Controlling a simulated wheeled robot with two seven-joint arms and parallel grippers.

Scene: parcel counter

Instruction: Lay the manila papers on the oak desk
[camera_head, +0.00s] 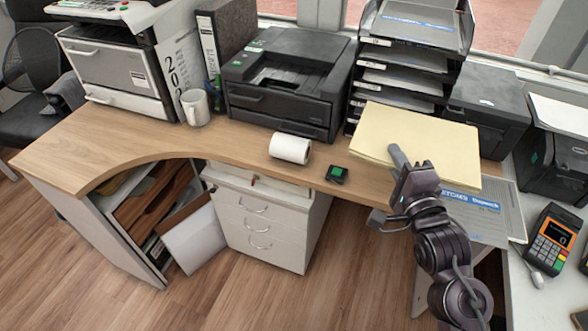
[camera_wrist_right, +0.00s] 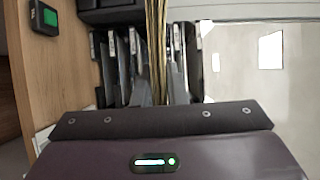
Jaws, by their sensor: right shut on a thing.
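The manila papers (camera_head: 425,135) are a pale yellow stack at the right end of the oak desk (camera_head: 120,145), in front of the letter trays. My right gripper (camera_head: 398,160) is shut on their near edge. In the right wrist view the papers (camera_wrist_right: 157,45) show edge-on as a thin upright band between the fingers (camera_wrist_right: 160,88). They hide part of the desk, and I cannot tell whether they touch it. My left gripper is in neither view.
A white paper roll (camera_head: 290,148) and a small black device with a green screen (camera_head: 337,174) are left of the papers. A printer (camera_head: 285,80), letter trays (camera_head: 405,75) and a mug (camera_head: 195,107) stand behind. The desk's left part is clear. A card terminal (camera_head: 551,240) is at right.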

